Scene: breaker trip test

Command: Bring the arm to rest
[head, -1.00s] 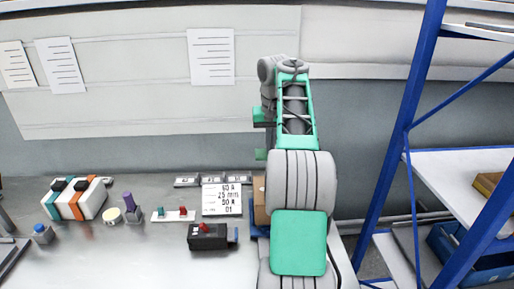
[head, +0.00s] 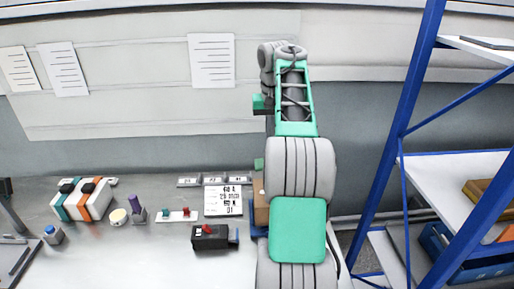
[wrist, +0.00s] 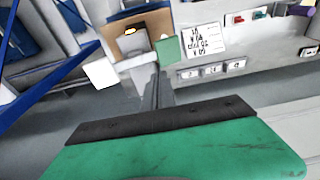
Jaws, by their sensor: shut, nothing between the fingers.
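My gripper (wrist: 156,88) shows in the wrist view, with its green body and dark bar across the bottom and its narrow grey fingers together and empty. In the head view my arm stands raised in front of the back wall. The green hand part (head: 262,103) sticks out to the left near its top, and the fingertips are not clear there. The hand is well above the bench (head: 110,255) and touches nothing that I can see.
A black box with a red switch (head: 210,238), a printed card (head: 223,201) and a brown box (head: 261,208) lie left of my arm. An orange-and-teal-striped white unit (head: 88,200) stands farther left. A blue-framed shelf (head: 398,150) is at right. Air above the bench is clear.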

